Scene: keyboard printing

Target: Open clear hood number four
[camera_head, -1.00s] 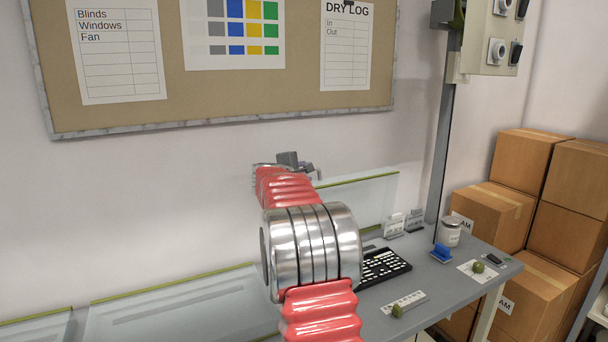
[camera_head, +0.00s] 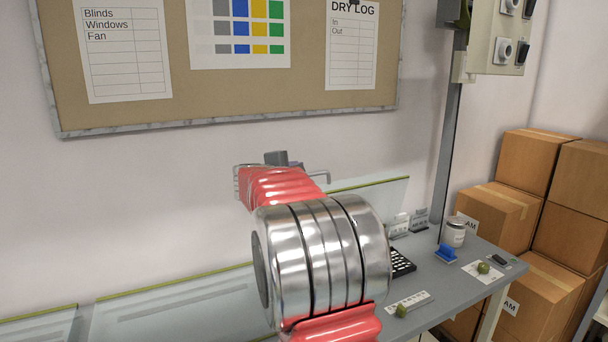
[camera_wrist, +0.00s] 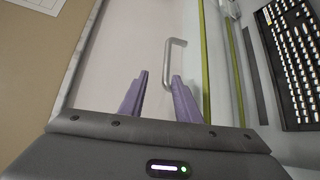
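The clear hood with a green edge (camera_head: 372,195) stands at the back of the bench, behind my arm. Its number does not show. In the wrist view the green edge (camera_wrist: 207,65) runs up the picture. A silver bar handle (camera_wrist: 174,62) is beside it, just beyond my fingertips. The handle also shows as a small hook in the head view (camera_head: 324,175). My gripper (camera_wrist: 160,75) has its two purple fingers apart and nothing between them. The handle lies ahead of the gap, towards the right finger, and appears apart from both. In the head view my arm hides most of the gripper.
Other green-edged clear hoods (camera_head: 180,305) line the bench to the left. A black keyboard (camera_wrist: 293,60) lies right of the hood. A blue object (camera_head: 446,253), a jar (camera_head: 455,233) and small cards are on the bench's right. A pinboard (camera_head: 220,105) hangs behind; boxes (camera_head: 497,210) are stacked at right.

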